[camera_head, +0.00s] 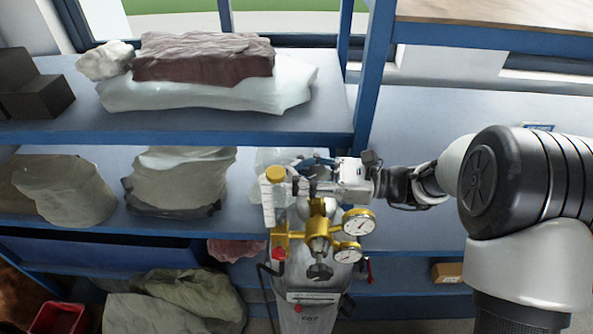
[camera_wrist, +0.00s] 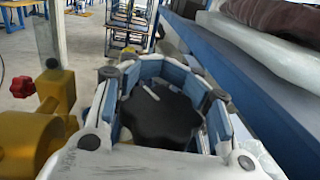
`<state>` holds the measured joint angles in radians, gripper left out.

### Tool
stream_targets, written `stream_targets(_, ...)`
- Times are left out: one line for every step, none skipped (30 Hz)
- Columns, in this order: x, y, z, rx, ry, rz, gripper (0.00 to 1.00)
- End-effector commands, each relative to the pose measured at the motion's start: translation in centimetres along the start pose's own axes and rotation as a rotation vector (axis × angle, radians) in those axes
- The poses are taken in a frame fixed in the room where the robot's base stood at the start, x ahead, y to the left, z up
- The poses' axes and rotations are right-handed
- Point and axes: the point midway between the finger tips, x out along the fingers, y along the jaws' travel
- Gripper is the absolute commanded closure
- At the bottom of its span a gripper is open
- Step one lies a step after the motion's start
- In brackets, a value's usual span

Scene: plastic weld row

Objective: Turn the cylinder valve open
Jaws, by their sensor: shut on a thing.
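The valve handwheel (camera_wrist: 160,112) is a black lobed knob with white marks on its top, seen in the wrist view. My gripper (camera_wrist: 168,90) is shut on it, with blue-padded fingers around its rim. In the head view my gripper (camera_head: 312,178) reaches in from the right at the top of the grey gas cylinder (camera_head: 311,318), and the handwheel is hidden there. The brass regulator (camera_head: 318,227) sits just below my gripper, with two round gauges (camera_head: 358,221) on its right and a black knob (camera_head: 320,271) in front. The regulator also shows at left in the wrist view (camera_wrist: 28,138).
A clear flow tube (camera_head: 268,205) with a yellow cap stands close left of my gripper, above a red knob (camera_head: 279,254). Blue shelves (camera_head: 230,128) with wrapped bundles (camera_head: 180,180) fill the left. A blue surface (camera_head: 430,130) behind my arm is mostly clear.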

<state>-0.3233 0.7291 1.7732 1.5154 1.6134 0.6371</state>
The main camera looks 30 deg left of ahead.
Motion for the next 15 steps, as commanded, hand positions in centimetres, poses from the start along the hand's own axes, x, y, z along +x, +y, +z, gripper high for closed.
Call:
stream_targets(-0.13, -0.01, -0.07, 0.000, 0.002, 0.020, 0.93)
stream_targets(-0.14, 0.05, -0.08, 0.001, 0.002, 0.029, 0.93)
stream_targets(-0.15, 0.11, -0.08, 0.001, 0.002, 0.039, 0.93)
stream_targets(-0.15, 0.14, -0.08, 0.002, 0.002, 0.043, 0.94)
stream_targets(-0.16, 0.17, -0.09, 0.002, 0.002, 0.046, 0.94)
stream_targets(-0.16, 0.18, -0.09, 0.003, 0.003, 0.047, 0.94)
stream_targets(-0.16, 0.18, -0.08, 0.003, 0.003, 0.046, 0.94)
stream_targets(-0.16, 0.18, -0.09, 0.003, 0.003, 0.046, 0.94)
stream_targets(-0.16, 0.18, -0.09, 0.003, 0.003, 0.045, 0.94)
stream_targets(-0.16, 0.18, -0.09, 0.003, 0.003, 0.045, 0.94)
stream_targets(-0.16, 0.18, -0.09, 0.003, 0.003, 0.045, 0.94)
stream_targets(-0.16, 0.17, -0.09, 0.003, 0.003, 0.045, 0.94)
stream_targets(-0.16, 0.17, -0.09, 0.003, 0.003, 0.044, 0.69)
stream_targets(-0.16, 0.17, -0.08, 0.003, 0.003, 0.044, 0.67)
stream_targets(-0.15, 0.17, -0.08, 0.003, 0.002, 0.044, 0.64)
